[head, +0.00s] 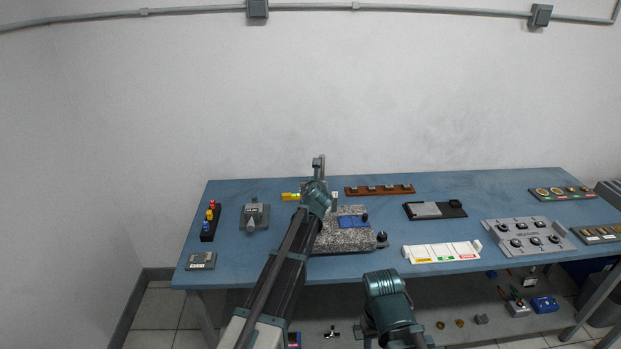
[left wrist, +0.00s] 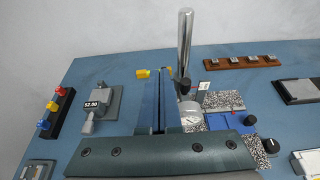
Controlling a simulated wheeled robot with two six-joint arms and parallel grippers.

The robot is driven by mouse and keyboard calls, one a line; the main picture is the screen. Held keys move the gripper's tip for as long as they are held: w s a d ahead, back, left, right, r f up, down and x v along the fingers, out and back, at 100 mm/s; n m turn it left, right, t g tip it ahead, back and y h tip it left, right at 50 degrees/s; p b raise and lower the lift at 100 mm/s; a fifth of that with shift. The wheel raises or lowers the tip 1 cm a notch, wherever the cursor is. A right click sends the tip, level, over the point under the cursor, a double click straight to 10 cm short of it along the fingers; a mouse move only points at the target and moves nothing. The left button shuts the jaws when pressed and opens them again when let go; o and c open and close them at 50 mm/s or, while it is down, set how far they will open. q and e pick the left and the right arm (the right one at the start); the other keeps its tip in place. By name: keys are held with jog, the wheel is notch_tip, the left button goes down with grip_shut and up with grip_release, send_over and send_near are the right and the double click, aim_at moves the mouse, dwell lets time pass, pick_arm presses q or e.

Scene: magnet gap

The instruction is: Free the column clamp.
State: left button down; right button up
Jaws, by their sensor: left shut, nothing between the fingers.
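A bright steel column (left wrist: 185,45) stands upright from a speckled granite base, and its top also shows in the head view (head: 322,163). A small dark clamp knob (left wrist: 184,86) is on the column, low down, just right of my fingertips in the left wrist view. A round white dial (left wrist: 190,115) sits below it, partly hidden by my gripper. My left gripper (left wrist: 160,77) is shut and empty, its fingers together and pointing toward the area left of the column. I cannot tell whether they touch the clamp. In the head view my left wrist hides the column's lower part.
A grey display device (head: 254,216), a rack of coloured knobs (head: 210,220) and a yellow item (head: 290,197) lie left. A brown rack (head: 380,190) and white tray (head: 442,252) are right.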

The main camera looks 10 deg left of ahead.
pick_arm(q)
jog(key=r+p, duration=0.1)
jog(key=s+r+p, duration=0.1)
jog(key=r, duration=0.1)
jog(key=s+r+p, duration=0.1)
jog(key=shift+d+r, duration=0.15)
jog(key=shift+d, duration=0.05)
pick_arm(e)
notch_tip(320, 180, up, 4)
jog(key=shift+r, duration=0.1)
pick_arm(q)
jog(key=s+d+f+n+g+h, duration=0.1)
jog(key=s+d+f+n+g, duration=0.3)
jog(key=s+n, duration=0.5)
jog(key=s+d+f+n+g+b, duration=0.1)
jog(key=s+d+f+n+g, duration=0.4)
jog(key=s, duration=1.5)
jog(key=s+d+f+n+g+h, duration=0.1)
jog(key=s+d+f+n+g, duration=0.3)
jog(key=s+n, duration=1)
notch_tip(320, 180, down, 3)
jog(key=shift+s+d+r+n+g+h, duration=0.2)
jog(key=shift+s+n+g+h, duration=0.1)
jog(key=shift+n, duration=0.2)
pick_arm(e)
jog(key=shift+f, duration=0.7)
